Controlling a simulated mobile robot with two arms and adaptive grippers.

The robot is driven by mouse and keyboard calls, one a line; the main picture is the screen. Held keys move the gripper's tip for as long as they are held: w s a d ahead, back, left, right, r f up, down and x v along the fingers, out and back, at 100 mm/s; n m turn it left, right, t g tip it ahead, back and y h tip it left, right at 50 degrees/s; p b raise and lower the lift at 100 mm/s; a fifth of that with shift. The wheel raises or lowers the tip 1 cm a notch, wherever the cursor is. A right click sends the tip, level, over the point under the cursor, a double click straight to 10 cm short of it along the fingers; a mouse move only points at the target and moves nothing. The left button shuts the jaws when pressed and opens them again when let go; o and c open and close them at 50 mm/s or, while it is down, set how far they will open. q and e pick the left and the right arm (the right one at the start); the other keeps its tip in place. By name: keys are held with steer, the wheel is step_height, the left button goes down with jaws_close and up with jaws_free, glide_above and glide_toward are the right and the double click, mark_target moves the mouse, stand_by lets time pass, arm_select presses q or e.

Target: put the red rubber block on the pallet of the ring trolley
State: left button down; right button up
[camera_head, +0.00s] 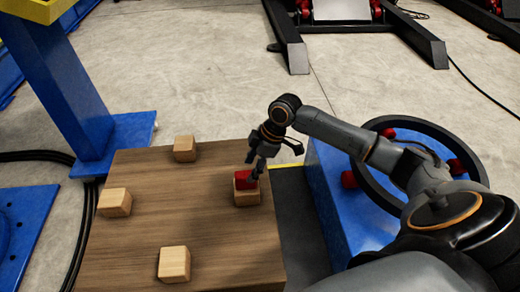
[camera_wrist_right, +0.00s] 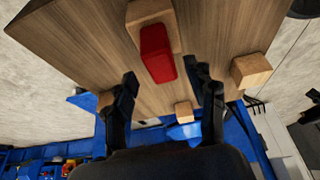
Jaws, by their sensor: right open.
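The red rubber block (camera_head: 244,181) sits on top of a small wooden block (camera_head: 247,197) near the right edge of a brown wooden board (camera_head: 200,235). My right gripper (camera_head: 254,168) is just above the red block and partly covers it in the head view. In the right wrist view, the red block (camera_wrist_right: 157,52) shows between and beyond the two spread fingertips (camera_wrist_right: 165,78), with nothing held. I cannot tell whether a finger touches it. I cannot tell for sure which part is the trolley's pallet. My left gripper is not in view.
Other wooden blocks stand on the board at the back (camera_head: 185,149), left (camera_head: 115,202) and front (camera_head: 174,264). A black ring (camera_head: 363,127) with red pads lies over a blue body (camera_head: 330,195) at right, under my arm. A blue post (camera_head: 65,85) stands at left.

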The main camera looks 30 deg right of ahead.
steer(key=p+v, duration=0.2)
steer(key=v, duration=0.5)
steer(key=s+a+f+m, duration=0.3)
steer(key=s+a+f, duration=0.6)
steer(key=s+a, duration=0.4)
steer(key=s+d+m+t+h, duration=0.1)
steer(key=s+d+m+h, duration=0.2)
steer(key=s+m, duration=0.4)
steer(key=s+d, duration=0.1)
steer(key=s, duration=0.2)
steer(key=shift+s+r+m+t+h, duration=0.2)
steer(key=shift+m+t+h, duration=0.1)
steer(key=shift+m+h, duration=0.1)
